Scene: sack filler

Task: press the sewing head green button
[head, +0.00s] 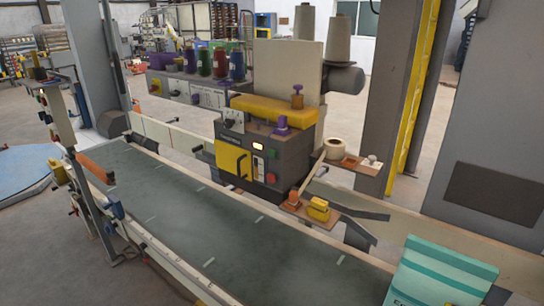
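The sewing head (289,157) is a dark grey box with a yellow front panel and a yellow top, standing beside the conveyor near the middle of the head view. On its front face, right of the yellow panel, is a small dark green button (272,153). A red button (271,178) sits below it, and a lit display (258,147) is to its left. Nothing covers these controls. Neither of my grippers shows in the head view.
A dark green conveyor belt (180,205) with pale side rails runs in front of the sewing head. A teal sack (440,275) stands at the lower right. A small shelf with a yellow item (318,209) juts out right of the head. A grey-and-yellow post (408,90) stands behind.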

